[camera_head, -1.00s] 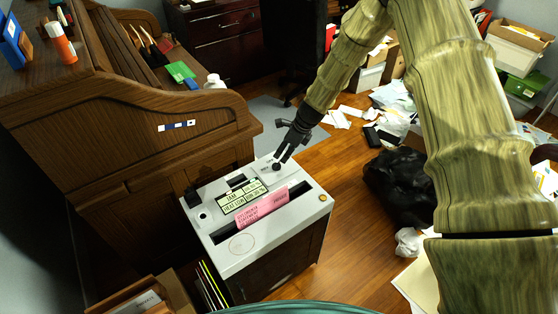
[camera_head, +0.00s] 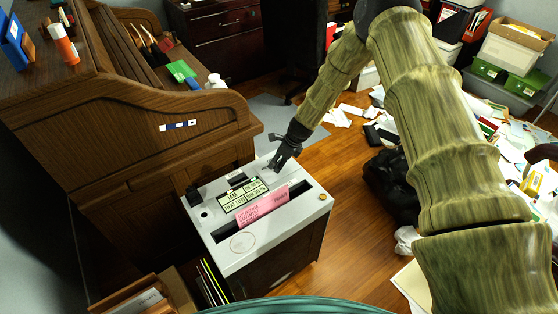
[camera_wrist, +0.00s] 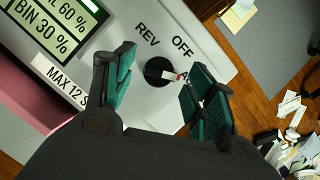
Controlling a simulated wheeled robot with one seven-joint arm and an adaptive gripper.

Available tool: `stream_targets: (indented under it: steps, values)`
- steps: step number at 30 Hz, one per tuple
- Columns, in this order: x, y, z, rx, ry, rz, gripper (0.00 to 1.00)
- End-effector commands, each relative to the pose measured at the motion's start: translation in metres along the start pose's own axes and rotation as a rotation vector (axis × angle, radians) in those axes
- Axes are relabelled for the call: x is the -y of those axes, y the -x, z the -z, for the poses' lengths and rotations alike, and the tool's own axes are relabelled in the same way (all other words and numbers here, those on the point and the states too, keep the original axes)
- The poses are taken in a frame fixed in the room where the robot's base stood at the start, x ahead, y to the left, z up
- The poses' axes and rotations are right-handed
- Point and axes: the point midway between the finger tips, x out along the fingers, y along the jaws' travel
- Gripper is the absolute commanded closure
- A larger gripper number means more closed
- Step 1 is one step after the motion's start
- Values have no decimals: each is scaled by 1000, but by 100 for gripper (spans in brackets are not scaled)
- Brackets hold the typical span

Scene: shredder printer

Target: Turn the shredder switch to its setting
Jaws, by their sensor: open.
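The shredder (camera_head: 232,256) stands beside the wooden desk, with a grey top and a pink paper in its slot. Its switch is a round black knob (camera_wrist: 158,71) in the wrist view, with a white and red pointer directed right, toward a label starting with "A" that my finger partly covers. The labels "REV" and "OFF" show above the knob. My gripper (camera_wrist: 160,98) is open, with its green-padded fingers on either side of the knob. I cannot tell whether they touch it. In the head view my gripper (camera_head: 274,168) is over the far corner of the shredder's top and hides the knob.
The roll-top desk (camera_head: 150,130) stands close at the left of the shredder. A black bag (camera_head: 388,188) and scattered papers lie on the floor to the right. A display panel (camera_wrist: 50,25) sits beside the knob. Several files stand in a box (camera_head: 165,295) at the front.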

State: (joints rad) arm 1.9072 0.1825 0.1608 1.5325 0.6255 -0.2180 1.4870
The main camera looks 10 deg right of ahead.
Motion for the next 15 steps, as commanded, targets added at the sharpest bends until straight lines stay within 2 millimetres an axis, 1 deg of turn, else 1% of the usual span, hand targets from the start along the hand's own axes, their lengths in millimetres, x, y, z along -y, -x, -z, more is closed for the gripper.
stream_targets:
  steps: [2, 3, 5, 6, 10, 11, 15]
  values:
    - [0, 0, 0, 0, 0, 0, 45]
    - [0, 0, 0, 0, 0, 0, 46]
    - [0, 0, 0, 0, 0, 0, 57]
    - [0, 0, 0, 0, 0, 0, 65]
    - [0, 0, 0, 0, 0, 0, 88]
    - [0, 0, 0, 0, 0, 0, 90]
    - [0, 0, 0, 0, 2, -1, 90]
